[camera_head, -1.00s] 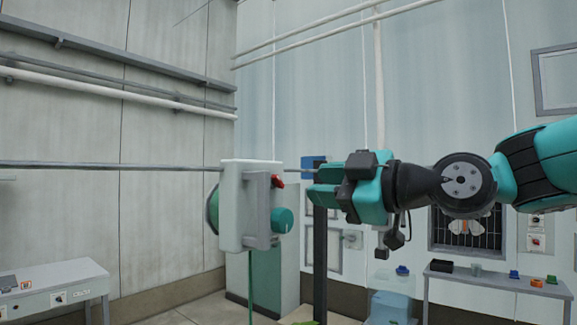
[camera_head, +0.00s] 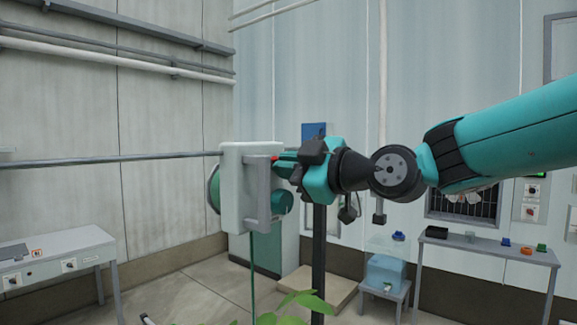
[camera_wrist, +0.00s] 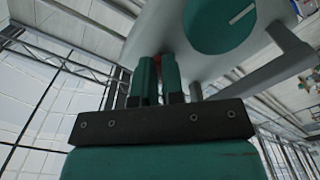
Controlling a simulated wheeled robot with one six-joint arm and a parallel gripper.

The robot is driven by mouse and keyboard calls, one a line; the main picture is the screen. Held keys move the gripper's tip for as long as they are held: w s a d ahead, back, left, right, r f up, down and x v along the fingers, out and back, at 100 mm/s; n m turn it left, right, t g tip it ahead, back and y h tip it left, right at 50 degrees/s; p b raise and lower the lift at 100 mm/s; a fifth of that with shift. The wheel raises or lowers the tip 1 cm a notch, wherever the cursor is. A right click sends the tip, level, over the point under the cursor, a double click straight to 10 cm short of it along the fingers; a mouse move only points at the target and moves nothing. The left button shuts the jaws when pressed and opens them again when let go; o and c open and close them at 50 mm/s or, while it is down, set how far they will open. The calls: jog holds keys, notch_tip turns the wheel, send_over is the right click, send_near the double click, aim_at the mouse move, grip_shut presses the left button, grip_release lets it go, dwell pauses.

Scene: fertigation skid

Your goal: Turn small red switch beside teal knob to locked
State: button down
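The small red switch (camera_head: 275,158) is on the right side of a pale panel box (camera_head: 238,175), above the round teal knob (camera_head: 283,203). My gripper (camera_head: 281,160) reaches in from the right, its fingertips at the switch and covering most of it. In the wrist view, the two teal fingers (camera_wrist: 158,72) stand close together with a narrow gap. A bit of the red switch (camera_wrist: 157,62) shows between their tips. I cannot tell whether they press on it. The teal knob (camera_wrist: 220,22) with its pale mark is to their upper right.
A grey bracket-like bar (camera_head: 264,195) stands out from the box in front of the knob, close to my fingers. A dark post (camera_head: 319,265) stands below my gripper. A plant (camera_head: 295,305) is at the bottom. Tables stand left and right.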

jog(key=shift+f+m+b, duration=0.1)
jog(key=shift+m+b, duration=0.3)
jog(key=shift+b, duration=0.15)
jog(key=m+b, duration=0.2)
jog(key=m, duration=0.3)
jog(key=m+b, duration=0.2)
jog(key=m, duration=0.4)
jog(key=m+b, duration=0.3)
jog(key=m, duration=0.3)
jog(key=shift+s+a, duration=0.25)
jog(key=shift+s, duration=0.05)
jog(key=c, duration=1.2)
grip_release()
jog(key=shift+c, duration=0.2)
jog(key=shift+d, duration=0.1)
